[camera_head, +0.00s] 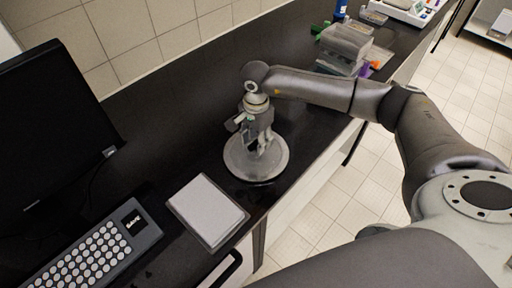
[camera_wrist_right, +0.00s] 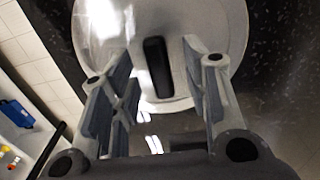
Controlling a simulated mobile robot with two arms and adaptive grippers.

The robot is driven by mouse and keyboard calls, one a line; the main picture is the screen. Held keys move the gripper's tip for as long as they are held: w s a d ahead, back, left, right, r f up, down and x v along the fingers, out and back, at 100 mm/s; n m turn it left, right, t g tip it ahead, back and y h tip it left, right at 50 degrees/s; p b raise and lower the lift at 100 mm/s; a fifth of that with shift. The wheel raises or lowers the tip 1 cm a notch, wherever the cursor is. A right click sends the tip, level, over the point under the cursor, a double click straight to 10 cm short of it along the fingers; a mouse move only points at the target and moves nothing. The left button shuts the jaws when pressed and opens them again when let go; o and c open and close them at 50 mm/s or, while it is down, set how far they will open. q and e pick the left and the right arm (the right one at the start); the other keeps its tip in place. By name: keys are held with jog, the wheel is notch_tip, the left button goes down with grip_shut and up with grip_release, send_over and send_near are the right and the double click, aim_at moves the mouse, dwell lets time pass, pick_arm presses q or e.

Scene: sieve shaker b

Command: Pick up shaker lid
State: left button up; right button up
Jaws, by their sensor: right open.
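The shaker lid (camera_head: 240,162) is a round grey disc lying on the black bench top in the head view. In the right wrist view the lid (camera_wrist_right: 215,30) fills the upper middle, with a dark upright handle (camera_wrist_right: 157,66) at its centre. My right gripper (camera_head: 257,150) points down over the lid. In the wrist view its open fingers (camera_wrist_right: 158,85) stand on either side of the handle, with gaps left and right. I cannot tell whether the fingers touch the lid. My left gripper is not in view.
A white-topped flat box (camera_head: 207,208) lies near the bench's front edge, beside a keyboard (camera_head: 90,250) and a monitor (camera_head: 50,125). Clear containers (camera_head: 345,45) and small coloured items stand farther back. Bare black bench lies left of the lid.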

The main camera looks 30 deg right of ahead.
jog(key=shift+f, duration=0.9)
jog(key=shift+c, duration=0.4)
jog(key=c, duration=0.5)
grip_shut()
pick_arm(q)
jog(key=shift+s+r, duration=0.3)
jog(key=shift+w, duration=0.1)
